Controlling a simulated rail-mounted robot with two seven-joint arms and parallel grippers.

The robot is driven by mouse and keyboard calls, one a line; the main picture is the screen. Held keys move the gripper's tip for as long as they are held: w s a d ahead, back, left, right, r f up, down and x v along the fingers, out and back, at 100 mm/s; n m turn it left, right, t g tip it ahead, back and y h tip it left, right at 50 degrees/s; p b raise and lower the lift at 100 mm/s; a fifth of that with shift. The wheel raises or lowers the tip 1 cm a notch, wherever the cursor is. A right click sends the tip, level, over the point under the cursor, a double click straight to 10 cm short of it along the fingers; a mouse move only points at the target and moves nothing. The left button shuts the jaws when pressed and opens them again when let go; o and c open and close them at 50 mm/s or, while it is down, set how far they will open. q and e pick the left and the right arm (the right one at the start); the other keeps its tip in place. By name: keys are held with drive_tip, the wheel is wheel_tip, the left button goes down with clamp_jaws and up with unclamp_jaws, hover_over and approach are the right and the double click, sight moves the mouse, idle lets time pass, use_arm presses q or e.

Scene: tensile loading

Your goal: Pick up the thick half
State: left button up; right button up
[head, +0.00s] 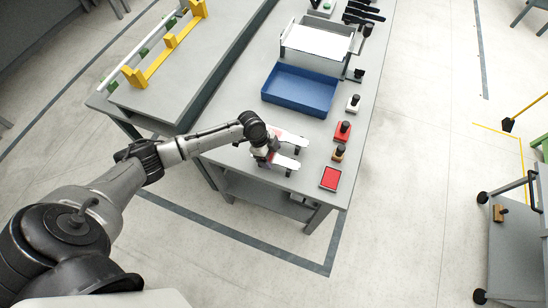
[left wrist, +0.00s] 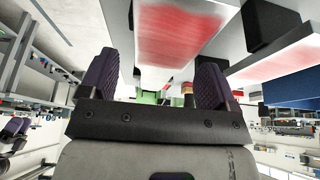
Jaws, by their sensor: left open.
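My left gripper (head: 262,150) is over the near left part of the grey table. Beside it are two pale flat pieces with dark feet, a far one (head: 291,135) and a near one (head: 287,162). I cannot tell which is the thick half. In the left wrist view my left gripper (left wrist: 155,72) has its two dark fingers apart. A pale piece with a blurred red face (left wrist: 178,35) shows just beyond the gap between them. A second pale piece with a red face (left wrist: 278,62) is to the right. Contact with the fingers cannot be told. My right gripper is out of view.
A blue tray (head: 300,92) and a grey bin (head: 318,45) stand farther back. Stamps with black knobs, including a red one (head: 343,131), line the right edge near a red pad (head: 330,178). A yellow frame (head: 165,50) stands on the left bench.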

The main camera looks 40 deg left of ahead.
use_arm(q)
drive_tip(key=shift+f, duration=0.25)
drive_tip(key=shift+c, duration=0.4)
drive_tip(key=c, duration=1)
drive_tip(key=shift+r, duration=0.1)
